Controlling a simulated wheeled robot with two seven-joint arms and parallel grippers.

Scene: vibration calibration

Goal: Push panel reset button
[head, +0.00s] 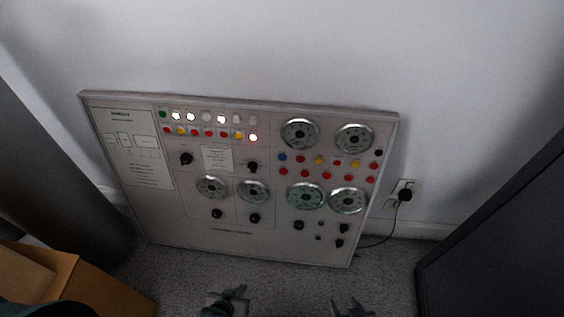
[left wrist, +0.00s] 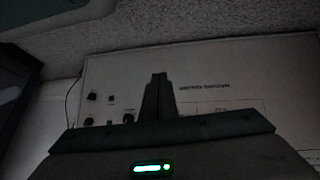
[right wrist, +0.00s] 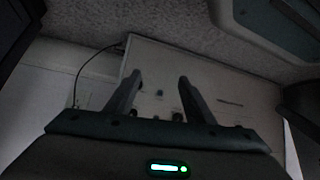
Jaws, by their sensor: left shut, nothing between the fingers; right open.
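A light control panel (head: 265,228) leans against the wall in the head view. It bears rows of coloured buttons and lamps, several round dials and black knobs. Several lamps at the upper left are lit. A blue button (head: 282,157) sits at the left of the right-hand button rows; I cannot tell which button is the reset. My left gripper (head: 238,292) is shut and empty, in front of the panel's lower edge. My right gripper (head: 348,306) is open and empty, to its right. The panel also shows upside down in the left wrist view (left wrist: 215,72) and right wrist view (right wrist: 225,80).
A wall outlet (head: 404,188) with a black plug and cable is right of the panel. A dark cabinet (head: 500,240) stands at the right, a cardboard box (head: 105,287) at the lower left, and a dark column (head: 50,170) at the left. Carpet lies below the panel.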

